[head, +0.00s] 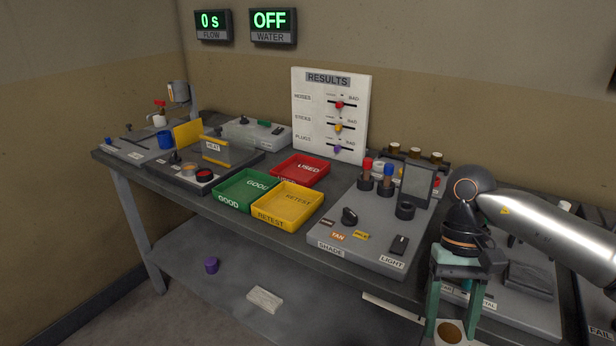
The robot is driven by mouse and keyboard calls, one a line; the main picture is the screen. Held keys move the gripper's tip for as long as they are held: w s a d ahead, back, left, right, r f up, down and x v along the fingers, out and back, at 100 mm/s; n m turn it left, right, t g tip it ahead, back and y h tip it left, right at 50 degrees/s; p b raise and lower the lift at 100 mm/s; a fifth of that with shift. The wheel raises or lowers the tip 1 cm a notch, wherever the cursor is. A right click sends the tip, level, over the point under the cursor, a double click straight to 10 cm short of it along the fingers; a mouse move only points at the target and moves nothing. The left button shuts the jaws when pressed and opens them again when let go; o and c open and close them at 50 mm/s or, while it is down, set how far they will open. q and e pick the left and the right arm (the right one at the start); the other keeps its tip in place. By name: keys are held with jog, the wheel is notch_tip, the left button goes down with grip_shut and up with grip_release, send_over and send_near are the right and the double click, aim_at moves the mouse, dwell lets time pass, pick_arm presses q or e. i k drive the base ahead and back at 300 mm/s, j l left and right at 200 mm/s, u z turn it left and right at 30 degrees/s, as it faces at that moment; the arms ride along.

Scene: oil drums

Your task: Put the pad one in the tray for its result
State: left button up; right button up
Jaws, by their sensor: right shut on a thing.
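My right gripper (449,318) comes in from the right and points down in front of the table. Its green fingers are shut on a small round brown pad (450,332) at the bottom of the view. No label shows on the pad. The green GOOD tray (232,203), the yellow RETEST tray (275,222) and the red USED tray (288,180) stand together mid-table and look empty. The RESULTS board (318,80) stands behind them, with red, yellow and purple sliders on rows marked BAD at the right. My left gripper is out of view.
A grey SHADE and LIGHT panel (330,243) with red and blue knobs lies between the trays and my right arm. A HEAT unit (240,152) stands left. Screens read 0 s (212,23) and OFF (272,22). A white block (264,299) and purple cylinder (211,265) lie below.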

aim_at(302, 175)
jog(key=i+j+z, duration=0.1)
jog(key=j, duration=0.45)
jog(key=i+j+z, duration=0.1)
jog(key=j, duration=0.45)
jog(key=i+j+z, duration=0.1)
jog(key=i+j, duration=0.15)
jog(key=j, duration=0.35)
jog(key=i+j+z, duration=0.1)
jog(key=j, duration=0.45)
jog(key=j+z, duration=0.1)
jog(key=j, duration=0.5)
jog(key=i, duration=0.05)
